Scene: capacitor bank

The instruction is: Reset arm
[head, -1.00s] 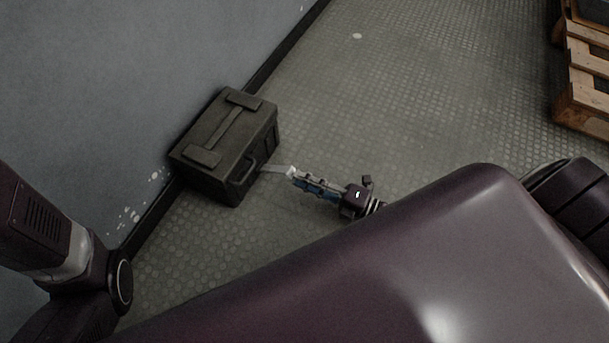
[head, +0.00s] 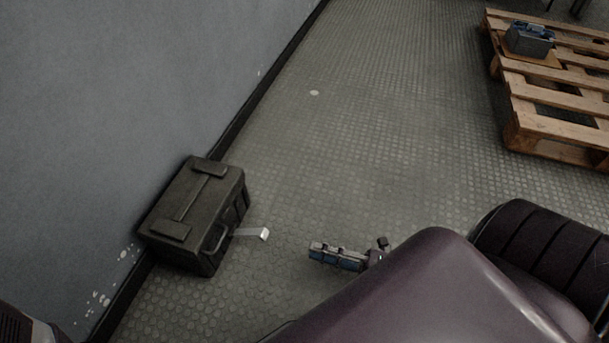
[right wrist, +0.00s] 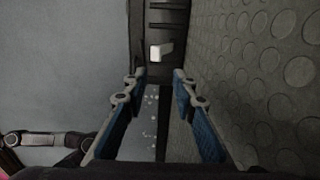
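My right gripper (head: 337,257) points left, low over the floor, toward a dark case. In the right wrist view its two blue-padded fingers (right wrist: 157,80) stand apart with nothing between them. A pale strip with a white end (head: 264,234) sticks out from the case's front by its handle. The white end also shows ahead of the fingertips in the right wrist view (right wrist: 160,51). A clear gap lies between strip and fingertips. My left gripper is out of view; only a bit of the left arm shows at the lower left.
The dark case (head: 196,215) stands on the floor against the grey wall (head: 130,90). A wooden pallet (head: 545,85) with a grey-blue box (head: 529,39) on it is at the upper right. The textured floor (head: 370,130) between them is clear.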

